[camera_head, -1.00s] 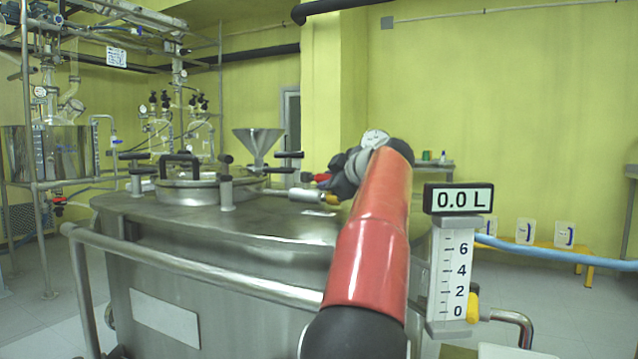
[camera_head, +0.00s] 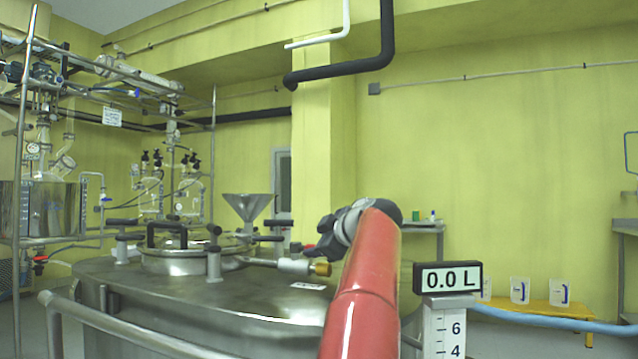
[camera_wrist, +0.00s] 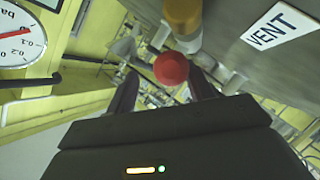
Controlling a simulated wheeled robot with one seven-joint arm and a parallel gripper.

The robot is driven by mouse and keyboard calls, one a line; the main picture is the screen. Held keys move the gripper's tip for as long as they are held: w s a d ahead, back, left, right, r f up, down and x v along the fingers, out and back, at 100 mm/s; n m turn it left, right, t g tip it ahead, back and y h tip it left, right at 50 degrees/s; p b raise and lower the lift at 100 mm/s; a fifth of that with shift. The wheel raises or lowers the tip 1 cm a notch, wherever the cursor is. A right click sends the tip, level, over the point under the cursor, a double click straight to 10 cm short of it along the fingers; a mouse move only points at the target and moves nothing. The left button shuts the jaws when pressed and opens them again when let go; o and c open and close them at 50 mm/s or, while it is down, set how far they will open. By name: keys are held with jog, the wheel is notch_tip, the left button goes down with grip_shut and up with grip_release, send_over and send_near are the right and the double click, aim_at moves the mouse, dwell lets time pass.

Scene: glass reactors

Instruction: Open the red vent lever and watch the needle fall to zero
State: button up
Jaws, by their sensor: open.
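The red vent lever shows end-on as a round red tip (camera_wrist: 171,68) in the wrist view, below the brass valve fitting (camera_wrist: 183,14). My gripper (camera_wrist: 163,92) is open, with one dark finger on each side of the red tip; I cannot tell whether either touches it. The pressure gauge (camera_wrist: 15,45) is cut off at the left edge, its red needle pointing right, near the 0.1 mark. In the head view my gripper (camera_head: 322,242) is just above the brass fitting (camera_head: 321,268); the lever and gauge are mostly hidden by my gripper and arm.
A VENT label (camera_wrist: 277,25) lies on the steel tank (camera_head: 200,300) beside the fitting. The round hatch (camera_head: 185,258) and a funnel (camera_head: 247,207) are to the left. A display reading 0.0 L (camera_head: 447,279) stands at the right.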

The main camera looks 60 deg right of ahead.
notch_tip(320, 180, up, 18)
jog(key=p, duration=1.2)
jog(key=shift+f, duration=0.2)
jog(key=shift+a, duration=0.2)
jog(key=w+a+f+m+g+y, duration=0.1)
jog(key=w+a+f+y, duration=0.1)
jog(key=w+a, duration=0.5)
jog(key=w+a+f+m+g+y, duration=0.1)
jog(key=w+a+f+m, duration=0.15)
jog(key=a, duration=0.85)
jog(key=a+f+g+y, duration=0.1)
jog(key=a+f, duration=0.3)
jog(key=a, duration=0.4)
jog(key=a+f+g+y, duration=0.1)
jog(key=a+f, duration=0.4)
jog(key=a, duration=0.2)
jog(key=s+a+f+g, duration=0.2)
jog(key=s+a+f, duration=0.5)
jog(key=a+f, duration=0.5)
jog(key=s+a+f+g, duration=0.1)
jog(key=s+a+f, duration=0.3)
jog(key=s+f, duration=0.2)
jog(key=s+a+f+m+g+y, duration=0.1)
jog(key=s+a+f, duration=0.3)
jog(key=s+f, duration=0.2)
notch_tip(320, 180, down, 2)
jog(key=shift+f, duration=0.2)
